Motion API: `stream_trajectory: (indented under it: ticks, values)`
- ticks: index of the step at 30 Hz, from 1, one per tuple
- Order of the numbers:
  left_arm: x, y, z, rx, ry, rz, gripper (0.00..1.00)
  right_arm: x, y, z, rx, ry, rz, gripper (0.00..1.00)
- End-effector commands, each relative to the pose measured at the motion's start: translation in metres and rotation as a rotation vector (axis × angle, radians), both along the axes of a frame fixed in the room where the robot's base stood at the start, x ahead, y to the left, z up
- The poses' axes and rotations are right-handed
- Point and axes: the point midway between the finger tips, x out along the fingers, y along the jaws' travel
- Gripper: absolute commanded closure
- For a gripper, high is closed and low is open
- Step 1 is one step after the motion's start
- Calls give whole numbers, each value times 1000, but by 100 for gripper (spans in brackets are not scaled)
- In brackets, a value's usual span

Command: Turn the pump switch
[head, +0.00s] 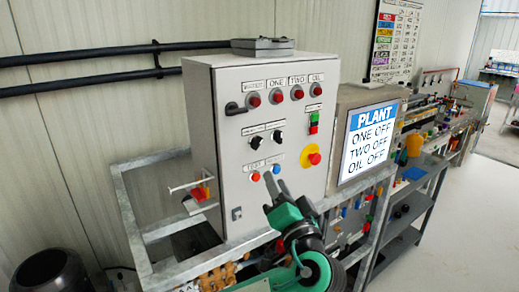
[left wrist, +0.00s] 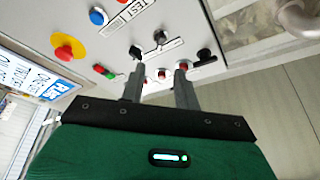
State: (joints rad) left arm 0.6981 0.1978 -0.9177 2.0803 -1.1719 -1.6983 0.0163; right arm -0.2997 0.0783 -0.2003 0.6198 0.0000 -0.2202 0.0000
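The grey control cabinet (head: 232,118) carries two black rotary switches, the left one (head: 257,142) and the right one (head: 278,136). They also show in the left wrist view, one (left wrist: 160,37) near the top middle and one (left wrist: 135,52) close to a fingertip. Their small labels are unreadable. My left gripper (head: 275,186) is in front of the panel, below the switches and near the blue button (head: 276,169). In the left wrist view its fingers (left wrist: 159,75) stand apart with nothing between them. I cannot tell the exact gap to the panel. My right gripper is out of view.
A display (head: 369,140) reads PLANT, ONE OFF, TWO OFF, OIL OFF. The panel also has red lamps (head: 297,93), a yellow-and-red stop button (head: 313,157) and a black handle (head: 235,108). A metal frame (head: 140,235) surrounds the cabinet. Open floor (head: 470,220) lies at right.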

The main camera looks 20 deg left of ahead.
Motion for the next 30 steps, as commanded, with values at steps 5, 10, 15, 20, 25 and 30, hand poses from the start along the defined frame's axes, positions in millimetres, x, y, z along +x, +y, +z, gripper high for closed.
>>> stream_trajectory:
  ticks: [5, 10, 15, 20, 25, 30]
  values:
    - [30, 23, 17, 6, 0, 5, 68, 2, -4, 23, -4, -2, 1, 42]
    - [59, 43, 26, 6, 0, 4, 68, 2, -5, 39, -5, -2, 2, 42]
    - [79, 57, 31, 2, 2, 1, 68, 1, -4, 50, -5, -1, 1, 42]
    - [89, 64, 32, 1, 2, 0, 68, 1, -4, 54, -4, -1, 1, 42]
    - [92, 65, 31, 1, 3, -1, 68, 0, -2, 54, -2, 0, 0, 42]
    - [92, 65, 31, 0, 2, -1, 70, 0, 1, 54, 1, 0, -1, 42]
